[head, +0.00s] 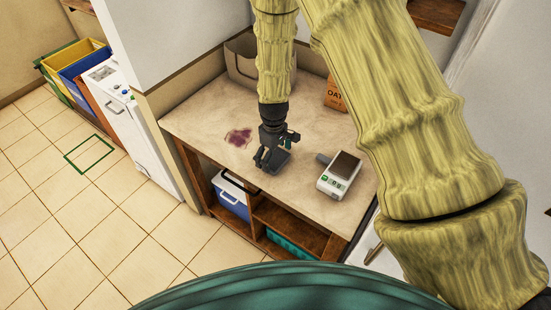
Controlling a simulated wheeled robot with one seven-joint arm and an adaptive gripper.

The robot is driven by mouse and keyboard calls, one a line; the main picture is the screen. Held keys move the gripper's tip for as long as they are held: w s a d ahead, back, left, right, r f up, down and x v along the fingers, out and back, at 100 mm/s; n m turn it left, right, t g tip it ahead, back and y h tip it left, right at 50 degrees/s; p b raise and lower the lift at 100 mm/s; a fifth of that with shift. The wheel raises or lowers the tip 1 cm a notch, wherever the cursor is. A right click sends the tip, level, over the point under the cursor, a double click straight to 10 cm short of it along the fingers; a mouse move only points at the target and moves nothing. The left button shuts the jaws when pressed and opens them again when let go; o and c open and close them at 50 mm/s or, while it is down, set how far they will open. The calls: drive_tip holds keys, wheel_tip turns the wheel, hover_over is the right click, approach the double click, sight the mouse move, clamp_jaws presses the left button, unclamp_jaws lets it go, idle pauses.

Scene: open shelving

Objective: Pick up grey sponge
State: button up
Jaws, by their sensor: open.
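My gripper (274,152) is open, pointing down over the front middle of the counter, right of a purple stain. A small grey block (322,158) lies to its right, against the far left side of a white scale; it looks like the grey sponge, partly hidden by the scale. A dark grey, flat shape shows at the gripper's fingertips. I cannot tell whether it is part of the fingers or a separate thing under them. The gap between the fingers is hard to make out at this size.
The white scale (332,182) with a dark plate stands right of my gripper. A box (335,96) and a grey-brown open holder (243,68) stand at the back. The purple stain (239,137) marks the counter (197,118), whose left part is clear. A blue-and-white cooler (232,196) sits below.

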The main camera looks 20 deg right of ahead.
drive_tip(key=shift+f, duration=0.3)
drive_tip(key=shift+c, duration=0.4)
drive_tip(key=c, duration=0.5)
drive_tip(key=shift+c, duration=0.2)
drive_tip(key=shift+r, duration=0.15)
drive_tip(key=shift+r+b, duration=1.1)
drive_tip(key=shift+r, duration=0.25)
drive_tip(key=s+a+r+b, duration=0.1)
drive_tip(key=s+b, duration=0.4)
drive_tip(key=s, duration=1.1)
drive_tip(key=shift+a+r, duration=0.3)
drive_tip(key=shift+r, duration=0.2)
